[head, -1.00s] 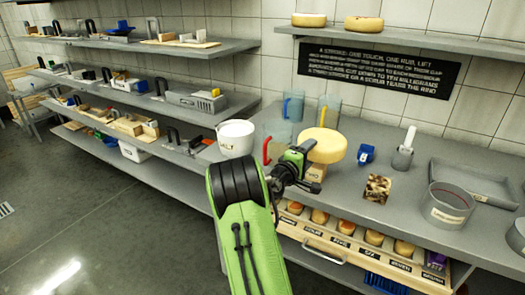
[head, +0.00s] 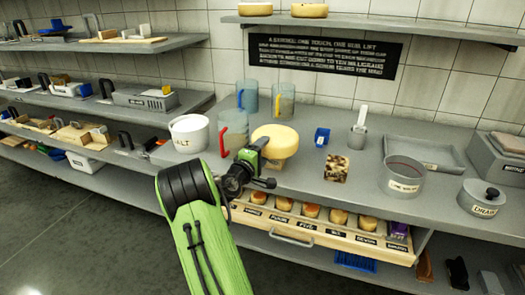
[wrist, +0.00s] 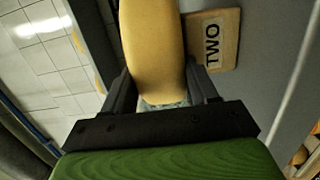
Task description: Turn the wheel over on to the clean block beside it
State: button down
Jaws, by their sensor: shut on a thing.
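In the wrist view the wheel (wrist: 152,45) stands edge-on between the two fingers of my gripper (wrist: 160,85). A tan block marked TWO (wrist: 214,40) lies just right of the wheel in the wrist view. In the head view the wheel and gripper hide most of what is under them. I cannot tell whether the wheel touches a block.
A white salt tub (head: 190,134) and a red-handled jug (head: 233,130) stand left of the wheel. A blue item (head: 322,138), a mottled square block (head: 337,167) and a round grey tub (head: 403,178) stand right. A drawer of small cheeses (head: 310,215) is below.

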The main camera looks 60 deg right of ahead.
dwell(0.6)
jog(key=shift+c, duration=1.1)
grip_release()
jog(key=shift+a+f, duration=0.1)
jog(key=shift+f, duration=0.2)
jog(key=a, duration=1.5)
jog(key=shift+s+a+r, duration=0.15)
jog(key=shift+a, duration=0.15)
